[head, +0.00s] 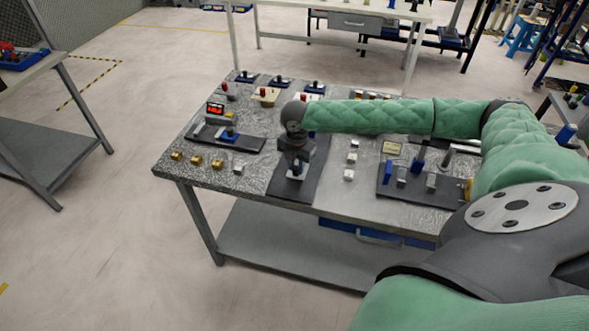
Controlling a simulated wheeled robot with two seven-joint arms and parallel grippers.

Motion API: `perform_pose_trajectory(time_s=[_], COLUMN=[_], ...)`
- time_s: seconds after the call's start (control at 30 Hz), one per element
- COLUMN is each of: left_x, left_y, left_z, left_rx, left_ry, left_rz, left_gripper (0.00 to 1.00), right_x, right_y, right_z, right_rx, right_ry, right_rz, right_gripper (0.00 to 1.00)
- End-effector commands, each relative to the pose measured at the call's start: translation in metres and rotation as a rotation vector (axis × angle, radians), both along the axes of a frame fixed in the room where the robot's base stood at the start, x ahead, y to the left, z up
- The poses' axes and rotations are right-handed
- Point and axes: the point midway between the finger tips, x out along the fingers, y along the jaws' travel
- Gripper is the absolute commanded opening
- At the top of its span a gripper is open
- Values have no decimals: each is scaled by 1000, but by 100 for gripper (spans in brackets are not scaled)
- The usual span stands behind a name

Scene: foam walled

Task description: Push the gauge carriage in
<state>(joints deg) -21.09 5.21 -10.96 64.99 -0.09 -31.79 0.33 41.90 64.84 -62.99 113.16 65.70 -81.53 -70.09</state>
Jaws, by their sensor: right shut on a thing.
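My right gripper (296,168) points down over the middle dark mat (288,188) near the table's front edge. It is shut on a small pale and blue part low on that mat, mostly hidden by the fingers. A unit with a red lit display (215,109) stands to the left, with a blue block (230,133) on a dark mat (250,144) just in front of it. I cannot tell for sure which of these parts is the gauge carriage. My left gripper is not in view.
Several brass blocks (196,162) line the table's front left. White blocks (350,158) stand right of the gripper. Another dark mat (397,186) with blue and grey upright parts lies further right. My right arm crosses above the table.

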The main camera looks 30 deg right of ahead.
Motion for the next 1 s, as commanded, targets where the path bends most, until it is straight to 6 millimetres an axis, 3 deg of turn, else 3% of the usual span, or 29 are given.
perform_pose_trajectory(time_s=[0.1,0.37,0.4,0.5,0.9,1.0], left_x=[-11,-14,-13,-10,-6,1], left_y=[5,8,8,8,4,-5], left_z=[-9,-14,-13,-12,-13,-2], left_rx=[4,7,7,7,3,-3], left_ry=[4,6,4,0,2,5], left_rz=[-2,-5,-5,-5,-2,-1], left_gripper=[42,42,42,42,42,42], right_x=[12,15,15,15,15,15], right_y=[-15,-18,-18,-18,-17,-17], right_z=[2,2,2,2,7,16], right_rx=[0,-1,-2,-1,0,0], right_ry=[-1,-5,-5,-5,-4,-3], right_rz=[-3,-1,-2,-2,0,-1], right_gripper=[0,0,27,45,45,45])
